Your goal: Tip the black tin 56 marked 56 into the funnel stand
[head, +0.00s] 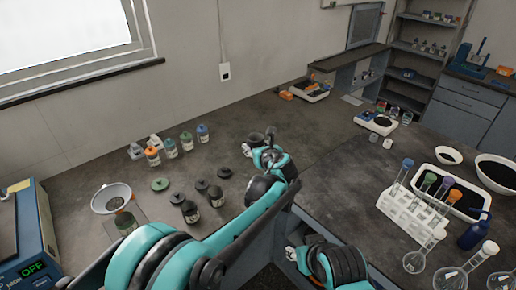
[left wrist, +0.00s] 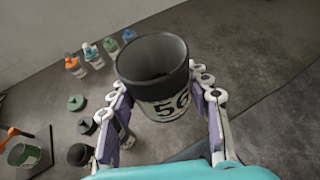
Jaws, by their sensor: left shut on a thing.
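The black tin 56 (left wrist: 155,85) is held between the fingers of my left gripper (left wrist: 162,112), upright or nearly so, with its open mouth showing and the label 56 facing the wrist camera. The inside is dark and I cannot make out the contents. In the head view the tin (head: 256,139) is at my left gripper (head: 266,150), over the middle of the bench. The funnel stand (head: 111,198), with a pale funnel, stands at the left of the bench, well away from the tin. My right gripper (head: 292,254) is low near the front edge; its fingers are too small to judge.
Several coloured-lid jars (head: 171,148) stand at the back left. Loose lids (head: 160,184) and black-topped jars (head: 190,211) lie between the funnel stand and my left arm. A test-tube rack (head: 412,207) and flasks are at right. The back middle of the bench is clear.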

